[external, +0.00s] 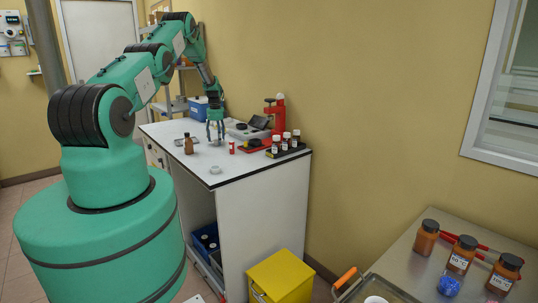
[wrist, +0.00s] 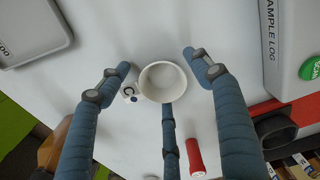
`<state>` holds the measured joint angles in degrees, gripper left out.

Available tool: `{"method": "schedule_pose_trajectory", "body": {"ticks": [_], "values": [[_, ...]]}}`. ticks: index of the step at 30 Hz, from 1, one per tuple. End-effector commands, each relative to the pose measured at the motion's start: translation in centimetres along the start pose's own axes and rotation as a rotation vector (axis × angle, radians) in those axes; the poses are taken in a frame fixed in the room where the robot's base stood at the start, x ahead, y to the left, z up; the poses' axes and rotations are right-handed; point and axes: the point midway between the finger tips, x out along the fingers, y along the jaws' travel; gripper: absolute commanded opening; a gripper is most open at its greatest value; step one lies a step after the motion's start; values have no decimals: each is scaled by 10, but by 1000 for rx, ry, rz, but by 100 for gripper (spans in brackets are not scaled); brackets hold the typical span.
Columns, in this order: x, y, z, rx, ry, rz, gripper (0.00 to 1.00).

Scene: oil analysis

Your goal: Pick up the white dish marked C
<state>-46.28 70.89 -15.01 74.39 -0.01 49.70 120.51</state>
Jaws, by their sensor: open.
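The white dish (wrist: 163,82) is round and shallow and lies in the middle of the wrist view, on the white bench top. A white piece with a black C (wrist: 129,91) shows against its left side; I cannot tell whether it is part of the dish. My gripper (wrist: 158,76) is open, with its blue-grey fingers spread around the dish and nothing held. In the external view my gripper (external: 215,135) points down, low over the bench; the dish under it is too small to make out there.
A SAMPLE LOG box (wrist: 287,40) is at right.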

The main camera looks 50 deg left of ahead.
Motion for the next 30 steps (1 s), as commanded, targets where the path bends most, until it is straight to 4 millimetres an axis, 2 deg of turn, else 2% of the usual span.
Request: {"method": "schedule_pose_trajectory", "body": {"ticks": [14, 21, 30], "values": [[0, 0, 0, 0, 0, 0, 64], [0, 0, 0, 0, 0, 0, 20], [0, 0, 0, 0, 0, 0, 20]]}}
